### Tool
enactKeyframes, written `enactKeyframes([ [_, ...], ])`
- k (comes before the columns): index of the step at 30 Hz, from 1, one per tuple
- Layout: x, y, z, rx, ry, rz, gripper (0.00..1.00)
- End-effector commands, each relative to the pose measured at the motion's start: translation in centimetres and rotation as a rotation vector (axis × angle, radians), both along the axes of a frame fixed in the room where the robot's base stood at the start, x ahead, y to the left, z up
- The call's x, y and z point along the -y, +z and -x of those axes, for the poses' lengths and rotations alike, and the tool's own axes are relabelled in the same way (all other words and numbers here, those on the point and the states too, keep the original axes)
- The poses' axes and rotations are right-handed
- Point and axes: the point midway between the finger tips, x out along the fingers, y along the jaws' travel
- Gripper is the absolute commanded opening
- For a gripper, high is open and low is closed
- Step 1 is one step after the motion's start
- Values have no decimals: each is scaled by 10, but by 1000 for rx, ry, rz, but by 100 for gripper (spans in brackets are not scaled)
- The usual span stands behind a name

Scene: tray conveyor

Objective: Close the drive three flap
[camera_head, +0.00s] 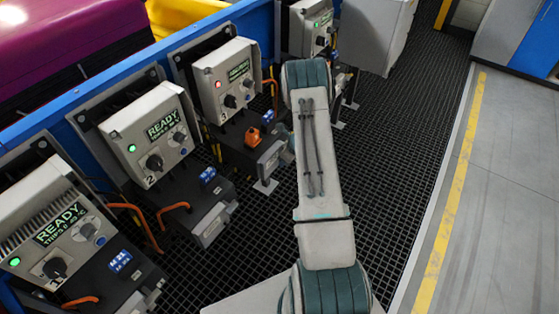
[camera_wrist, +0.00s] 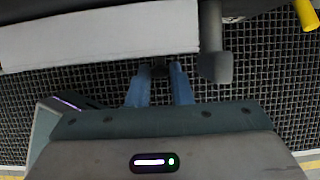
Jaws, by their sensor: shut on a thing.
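A light grey flap panel (camera_head: 271,157) is at the housing's front, beside my arm. In the wrist view a pale panel (camera_wrist: 100,42) spans the upper left. My gripper (camera_wrist: 163,70) has its blue fingers shut on a small dark tab at the panel's lower edge. The head view hides the gripper behind my arm.
Drive two (camera_head: 150,130) and another drive (camera_head: 50,225), both with green lights and READY displays, stand nearer. A further drive (camera_head: 305,28) stands beyond. A grey rounded post (camera_wrist: 214,55) is close right of the fingers. Dark grating (camera_head: 385,130) is clear to the right.

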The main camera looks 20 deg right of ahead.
Motion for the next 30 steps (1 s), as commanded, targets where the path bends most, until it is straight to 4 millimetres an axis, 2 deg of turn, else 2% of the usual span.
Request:
enactKeyframes([
  [17, 2, 1, -5, 5, 28, -2, 0],
  [18, 2, 1, -5, 5, 28, -2, 27],
  [20, 2, 1, -5, 5, 27, -1, 42],
  [30, 7, 1, -3, 4, 20, 2, 42],
])
